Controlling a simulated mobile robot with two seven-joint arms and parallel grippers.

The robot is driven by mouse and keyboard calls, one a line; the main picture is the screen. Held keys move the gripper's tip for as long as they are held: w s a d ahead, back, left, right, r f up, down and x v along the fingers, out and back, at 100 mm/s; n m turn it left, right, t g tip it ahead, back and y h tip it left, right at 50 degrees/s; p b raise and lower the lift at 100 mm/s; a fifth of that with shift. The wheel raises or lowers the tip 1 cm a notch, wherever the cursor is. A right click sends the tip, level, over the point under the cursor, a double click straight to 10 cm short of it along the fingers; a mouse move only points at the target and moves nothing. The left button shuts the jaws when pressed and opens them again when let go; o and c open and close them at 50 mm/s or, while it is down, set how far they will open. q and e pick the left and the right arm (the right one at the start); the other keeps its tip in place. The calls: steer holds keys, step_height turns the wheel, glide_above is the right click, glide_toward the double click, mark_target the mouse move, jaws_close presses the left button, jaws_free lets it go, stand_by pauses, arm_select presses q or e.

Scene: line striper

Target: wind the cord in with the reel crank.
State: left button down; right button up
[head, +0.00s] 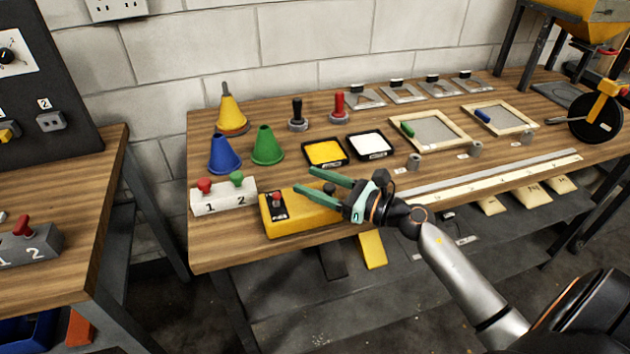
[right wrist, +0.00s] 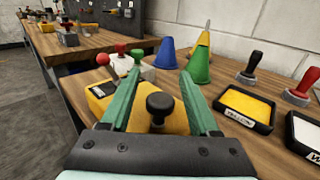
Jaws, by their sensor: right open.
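A yellow box (head: 290,212) lies near the front edge of the table, with a red-tipped lever on a dark plate at its left end. A black knob (head: 330,188) stands at its right part and looks like the reel crank's handle. My right gripper (head: 306,180), with green fingers, is open over the box. In the right wrist view the knob (right wrist: 160,104) shows between the spread fingers (right wrist: 160,74), apart from both. I cannot make out the crank arm or the cord. My left gripper is not in view.
A white switch block (head: 222,200) stands left of the box. Blue (head: 224,156) and green (head: 267,147) cones, a yellow tray (head: 325,153) and a white tray (head: 370,146) stand behind. A long ruler (head: 490,178) lies along the front edge to the right.

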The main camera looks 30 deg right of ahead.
jaws_close()
stand_by(0.3)
steer(key=n+g+y+b, duration=0.1)
steer(key=b, duration=0.2)
steer(key=n+g+y+b, duration=0.1)
steer(key=y+b, duration=0.1)
steer(key=b, duration=0.1)
steer(key=shift+f, duration=0.35)
steer(key=n+g+y+b, duration=0.1)
steer(key=b, duration=0.2)
steer(key=shift+r+n+g, duration=0.1)
steer(key=shift+n+g, duration=0.2)
steer(key=shift+r+y+b, duration=0.15)
steer(key=shift+y+b, duration=0.25)
steer(key=shift+b, duration=0.25)
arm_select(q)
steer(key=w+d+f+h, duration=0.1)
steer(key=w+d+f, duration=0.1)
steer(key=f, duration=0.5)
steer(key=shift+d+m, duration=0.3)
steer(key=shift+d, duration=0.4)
arm_select(e)
steer(key=shift+r+n+g, duration=0.1)
steer(key=shift+n+g, duration=0.2)
